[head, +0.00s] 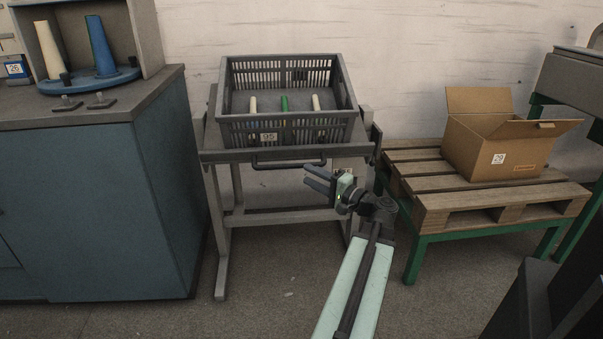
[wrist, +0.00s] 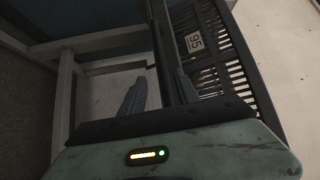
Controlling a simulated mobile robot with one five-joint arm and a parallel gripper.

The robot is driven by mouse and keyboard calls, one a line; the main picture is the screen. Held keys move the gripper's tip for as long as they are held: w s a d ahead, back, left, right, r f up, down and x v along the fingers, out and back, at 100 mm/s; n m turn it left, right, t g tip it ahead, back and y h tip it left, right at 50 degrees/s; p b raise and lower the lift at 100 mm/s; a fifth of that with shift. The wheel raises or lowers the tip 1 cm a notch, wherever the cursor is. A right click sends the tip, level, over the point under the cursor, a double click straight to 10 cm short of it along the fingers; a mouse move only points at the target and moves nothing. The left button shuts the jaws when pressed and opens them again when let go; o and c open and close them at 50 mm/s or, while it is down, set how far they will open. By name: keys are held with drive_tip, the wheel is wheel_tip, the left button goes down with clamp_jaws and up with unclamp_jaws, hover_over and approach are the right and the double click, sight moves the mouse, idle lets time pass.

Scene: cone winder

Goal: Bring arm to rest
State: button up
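My gripper (head: 308,176) is in front of the grey stand, below and to the right of the front of the black crate (head: 236,130). In the wrist view my gripper (wrist: 160,78) also shows an open gap between the fingers. My pale green arm reaches up from the bottom of the head view. The crate, with a label 95, sits on the stand and holds two cream cones and a green one (head: 284,103).
A blue cabinet (head: 90,210) stands at left, with a cream cone and a blue cone (head: 101,48) on a blue round plate. At right, an open cardboard box (head: 495,150) sits on a wooden pallet (head: 430,198) over a green frame.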

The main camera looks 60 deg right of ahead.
drive_tip(key=shift+s, duration=0.25)
